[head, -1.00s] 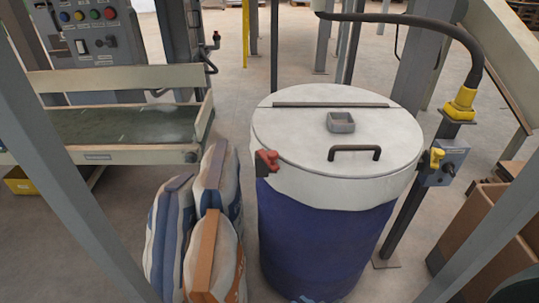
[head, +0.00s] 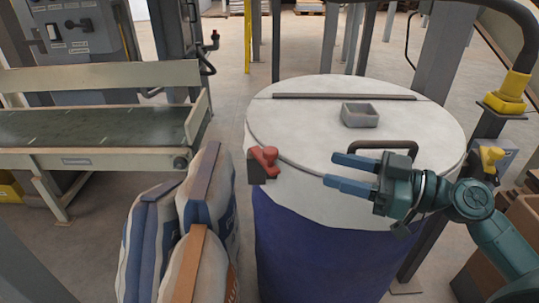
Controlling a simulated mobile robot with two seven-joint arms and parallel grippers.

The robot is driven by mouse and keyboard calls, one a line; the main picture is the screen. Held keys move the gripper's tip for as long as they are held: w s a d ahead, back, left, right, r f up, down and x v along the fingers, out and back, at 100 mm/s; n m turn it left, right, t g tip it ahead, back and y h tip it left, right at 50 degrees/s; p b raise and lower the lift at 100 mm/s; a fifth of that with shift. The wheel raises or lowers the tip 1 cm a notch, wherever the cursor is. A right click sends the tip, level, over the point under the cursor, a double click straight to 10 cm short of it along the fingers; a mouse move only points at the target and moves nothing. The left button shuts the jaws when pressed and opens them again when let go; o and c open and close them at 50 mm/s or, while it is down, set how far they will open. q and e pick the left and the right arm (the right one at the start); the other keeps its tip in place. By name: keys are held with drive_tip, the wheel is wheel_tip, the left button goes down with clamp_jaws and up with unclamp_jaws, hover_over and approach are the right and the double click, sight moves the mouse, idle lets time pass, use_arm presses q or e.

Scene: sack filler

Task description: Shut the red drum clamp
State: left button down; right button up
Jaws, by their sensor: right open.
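The red drum clamp (head: 265,160) sits on a dark bracket at the left front rim of the drum's lid. The drum (head: 318,250) is blue with a pale lid (head: 300,125). My right gripper (head: 347,174) is over the front right of the lid, its two blue fingers apart, empty and pointing left toward the clamp. A clear gap lies between the fingertips and the clamp. The gripper partly covers the lid's dark handle (head: 383,146). My left gripper is not in view.
Several filled sacks (head: 205,200) stand close to the drum's left side, just below the clamp. A conveyor (head: 100,160) is at left. A post with a yellow fitting (head: 508,95) stands at right.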

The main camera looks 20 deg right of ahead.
sight(270, 150)
drive_tip(key=p+x, duration=0.5)
drive_tip(key=x, duration=0.8)
drive_tip(key=shift+w+d+p, duration=0.15)
drive_tip(key=shift+p, duration=0.2)
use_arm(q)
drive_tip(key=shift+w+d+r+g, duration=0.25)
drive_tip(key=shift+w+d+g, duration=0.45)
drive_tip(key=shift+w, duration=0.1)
use_arm(e)
drive_tip(key=shift+w+a+f, duration=0.1)
drive_tip(key=shift+w+a, duration=0.1)
drive_tip(key=shift+a, duration=0.1)
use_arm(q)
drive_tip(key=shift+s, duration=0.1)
use_arm(e)
clamp_jaws()
